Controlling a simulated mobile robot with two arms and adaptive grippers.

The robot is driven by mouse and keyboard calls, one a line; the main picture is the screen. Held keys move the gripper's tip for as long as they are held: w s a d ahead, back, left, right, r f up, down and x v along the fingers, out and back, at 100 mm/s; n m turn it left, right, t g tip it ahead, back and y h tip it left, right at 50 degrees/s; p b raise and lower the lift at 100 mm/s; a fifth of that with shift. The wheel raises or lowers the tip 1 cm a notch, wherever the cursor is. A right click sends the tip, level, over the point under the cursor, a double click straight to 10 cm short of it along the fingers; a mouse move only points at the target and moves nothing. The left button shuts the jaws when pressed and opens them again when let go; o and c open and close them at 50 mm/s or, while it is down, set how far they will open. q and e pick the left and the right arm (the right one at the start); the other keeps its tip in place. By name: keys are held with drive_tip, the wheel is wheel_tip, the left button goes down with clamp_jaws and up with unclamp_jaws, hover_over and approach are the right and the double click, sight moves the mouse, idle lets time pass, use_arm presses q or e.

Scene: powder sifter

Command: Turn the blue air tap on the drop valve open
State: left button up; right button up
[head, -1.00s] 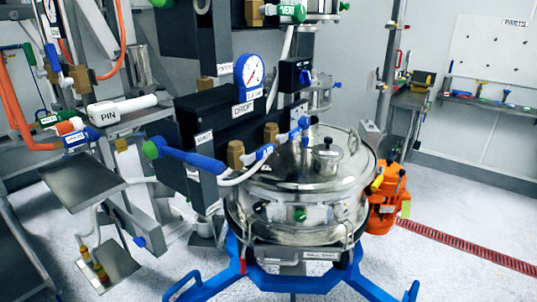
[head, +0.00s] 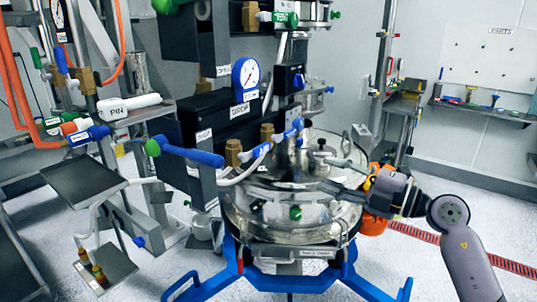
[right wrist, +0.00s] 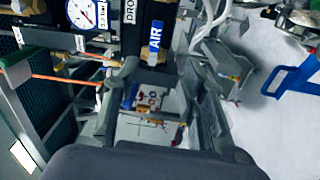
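The blue air tap (head: 291,133) has a blue lever and sits beside the brass fittings at the right of the black drop valve block (head: 228,116), above the steel vessel. In the right wrist view the blue AIR handle (right wrist: 155,40) stands beyond my fingertips, a little left of the middle of the gap. My right gripper (head: 334,175) comes in from the right over the vessel lid, to the right of and below the tap, apart from it. Its fingers are spread and empty, as the right wrist view (right wrist: 160,78) also shows. My left gripper is out of view.
A round gauge (head: 246,76) stands on the valve block. A large blue lever with a green knob (head: 185,152) sticks out at the left. The steel vessel (head: 290,212) rests in a blue frame (head: 285,282). Open floor lies at the right.

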drive_tip(key=r, duration=0.2)
drive_tip(key=p, duration=0.5)
approach(265, 150)
drive_tip(key=shift+n, duration=0.4)
drive_tip(key=x, duration=0.8)
drive_tip(key=shift+w+r, duration=0.1)
drive_tip(key=shift+w+a, duration=0.35)
drive_tip(key=shift+a, duration=0.2)
drive_tip(key=shift+c, duration=0.3)
clamp_jaws()
